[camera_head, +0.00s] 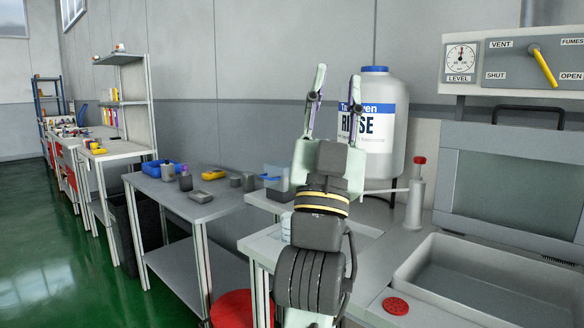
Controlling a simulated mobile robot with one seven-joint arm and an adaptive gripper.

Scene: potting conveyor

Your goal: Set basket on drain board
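My gripper (337,78) points up in the middle of the view. Its two fingers stand apart with nothing between them, in front of the white RINSE bottle (385,120). I cannot clearly make out a basket. A grey translucent container with a blue part (276,178) stands left of my gripper, but I cannot tell whether it is the basket. A shallow rimmed tray area (262,243) on the near bench may be the drain board; my arm covers much of it.
A grey sink basin (470,290) is at the lower right, with a lidded panel (515,195) behind it. A red-topped pump (416,195) stands near the bottle. A red disc (396,306) lies by the sink. A side table (185,207) holds small cups and bins.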

